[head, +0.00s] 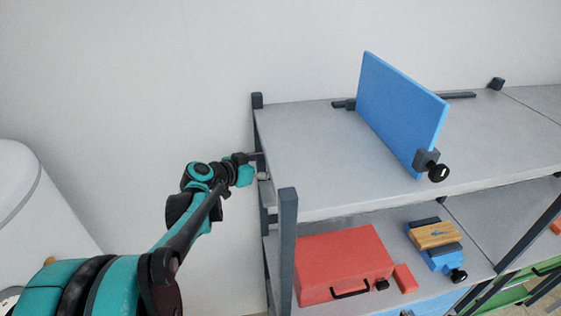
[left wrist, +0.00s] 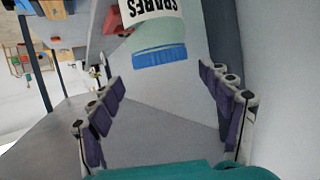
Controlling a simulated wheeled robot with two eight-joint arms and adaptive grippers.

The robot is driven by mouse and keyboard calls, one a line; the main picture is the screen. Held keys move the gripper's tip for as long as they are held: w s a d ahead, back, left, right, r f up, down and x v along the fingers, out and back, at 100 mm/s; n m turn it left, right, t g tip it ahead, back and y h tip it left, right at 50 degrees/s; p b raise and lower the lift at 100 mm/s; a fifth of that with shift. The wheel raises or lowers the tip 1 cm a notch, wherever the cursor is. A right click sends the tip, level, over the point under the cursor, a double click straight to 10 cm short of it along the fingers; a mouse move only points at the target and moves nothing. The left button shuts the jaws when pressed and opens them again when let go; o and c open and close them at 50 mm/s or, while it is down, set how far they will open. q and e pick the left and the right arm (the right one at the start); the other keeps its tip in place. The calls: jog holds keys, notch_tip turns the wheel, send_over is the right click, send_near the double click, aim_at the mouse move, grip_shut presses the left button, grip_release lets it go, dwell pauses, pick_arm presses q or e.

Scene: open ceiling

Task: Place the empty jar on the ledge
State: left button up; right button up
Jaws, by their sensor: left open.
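In the left wrist view, a jar (left wrist: 150,11) with a white "SPARES" label and a blue lid (left wrist: 160,55) appears upside down at the top, cut off by the frame edge. My left gripper (left wrist: 161,78) is open, its fingers apart on either side of the space just short of the lid, with nothing between them. In the head view my left gripper (head: 262,166) reaches the left end of the shelf unit, just below the top board (head: 300,135). The jar is hidden there. I cannot tell which surface is the ledge. My right gripper is not in view.
A blue panel (head: 395,105) stands clamped on the top board. A red case (head: 340,262) and a wooden-topped block (head: 436,235) sit on the lower shelf. A dark post (head: 288,240) stands near my gripper. The top board's left part is clear.

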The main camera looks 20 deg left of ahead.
pick_arm(q)
jog(key=shift+v, duration=2.25)
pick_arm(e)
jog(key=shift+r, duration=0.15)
